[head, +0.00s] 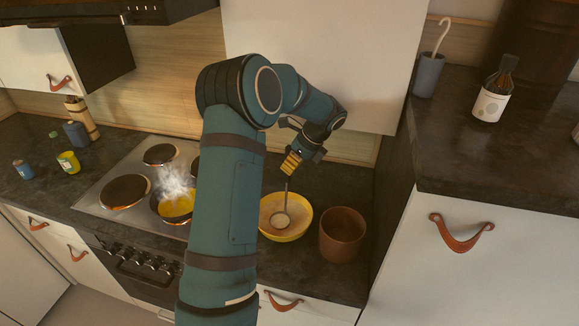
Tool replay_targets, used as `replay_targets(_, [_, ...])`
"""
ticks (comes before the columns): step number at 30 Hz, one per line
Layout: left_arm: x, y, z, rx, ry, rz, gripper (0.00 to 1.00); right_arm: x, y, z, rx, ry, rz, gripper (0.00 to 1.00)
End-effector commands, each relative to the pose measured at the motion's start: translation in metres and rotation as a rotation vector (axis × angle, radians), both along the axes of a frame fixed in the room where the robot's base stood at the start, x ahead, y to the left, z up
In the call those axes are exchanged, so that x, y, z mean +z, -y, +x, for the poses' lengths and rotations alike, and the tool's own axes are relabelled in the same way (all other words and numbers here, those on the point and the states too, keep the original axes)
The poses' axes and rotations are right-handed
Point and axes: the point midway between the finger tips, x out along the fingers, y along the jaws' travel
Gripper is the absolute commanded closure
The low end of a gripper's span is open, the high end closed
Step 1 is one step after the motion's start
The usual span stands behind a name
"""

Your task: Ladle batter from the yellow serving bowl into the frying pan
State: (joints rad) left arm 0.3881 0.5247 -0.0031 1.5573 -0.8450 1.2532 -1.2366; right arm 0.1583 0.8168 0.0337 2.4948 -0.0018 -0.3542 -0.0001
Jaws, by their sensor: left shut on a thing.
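The yellow serving bowl (297,232) stands on the dark counter right of the stove, with pale batter visible inside. A ladle (282,219) reaches down into the bowl, its round head at or in the batter; I cannot tell how deep. My left gripper (292,163) is above the bowl, shut on the ladle's yellow handle. The frying pan (163,217) sits on the front right burner, with yellow contents and white steam or smoke rising from it. My left arm hides the pan's right side and part of the bowl's left edge. My right gripper is not in view.
A brown pot (342,236) stands close to the right of the bowl. A tall cabinet with a raised counter (505,160) borders the right side. Small jars (68,162) and a bottle stand left of the stove (90,195). A wall cabinet (330,60) hangs behind my gripper.

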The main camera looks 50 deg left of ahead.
Motion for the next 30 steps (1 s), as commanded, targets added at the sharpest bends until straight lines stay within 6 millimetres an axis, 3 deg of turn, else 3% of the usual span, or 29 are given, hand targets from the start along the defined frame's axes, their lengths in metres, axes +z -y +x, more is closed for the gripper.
replay_targets(10, [0.005,-0.001,0.005,0.001,-0.022,-0.009,1.00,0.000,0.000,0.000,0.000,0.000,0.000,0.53])
replay_targets(30, [0.048,-0.001,0.005,0.001,-0.022,-0.009,1.00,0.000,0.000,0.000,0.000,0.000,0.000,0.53])
